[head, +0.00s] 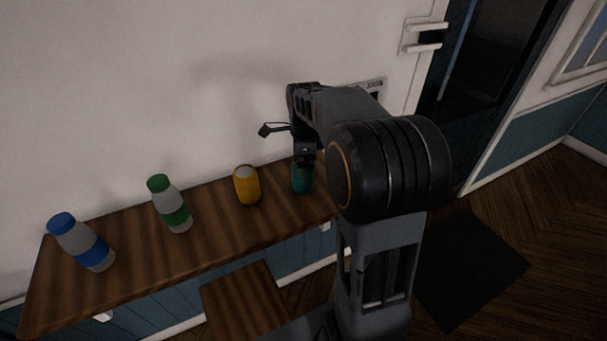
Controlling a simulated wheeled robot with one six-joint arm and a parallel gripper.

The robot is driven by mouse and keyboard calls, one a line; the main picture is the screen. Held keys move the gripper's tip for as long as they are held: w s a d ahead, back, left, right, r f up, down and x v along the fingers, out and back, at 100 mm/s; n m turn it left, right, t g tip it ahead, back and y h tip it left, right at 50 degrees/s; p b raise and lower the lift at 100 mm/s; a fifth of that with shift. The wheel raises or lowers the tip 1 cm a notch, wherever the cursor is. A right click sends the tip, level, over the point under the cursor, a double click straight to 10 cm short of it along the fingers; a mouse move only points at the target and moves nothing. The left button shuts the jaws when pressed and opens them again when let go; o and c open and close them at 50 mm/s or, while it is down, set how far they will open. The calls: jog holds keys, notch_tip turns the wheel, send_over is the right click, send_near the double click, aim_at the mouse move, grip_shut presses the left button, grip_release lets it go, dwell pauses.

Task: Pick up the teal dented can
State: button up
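The teal can (302,182) stands upright on the wooden shelf, near its right end. Its top is hidden behind my gripper, and dents cannot be made out. My gripper (304,160) is directly over or around the top of the can in the head view. Its fingers are dark and mostly hidden by the wrist, so I cannot see whether they are open or touch the can.
On the wooden shelf (130,248), to the left of the can, stand a yellow can (247,186), a green-capped bottle (171,205) and a blue-capped bottle (82,244). A white wall (120,90) rises behind. A dark mat (466,268) lies on the floor at right.

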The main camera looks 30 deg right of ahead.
aim_at(300, 188)
jog(key=shift+f, duration=1.65)
jog(key=shift+c, duration=0.3)
jog(key=c, duration=0.9)
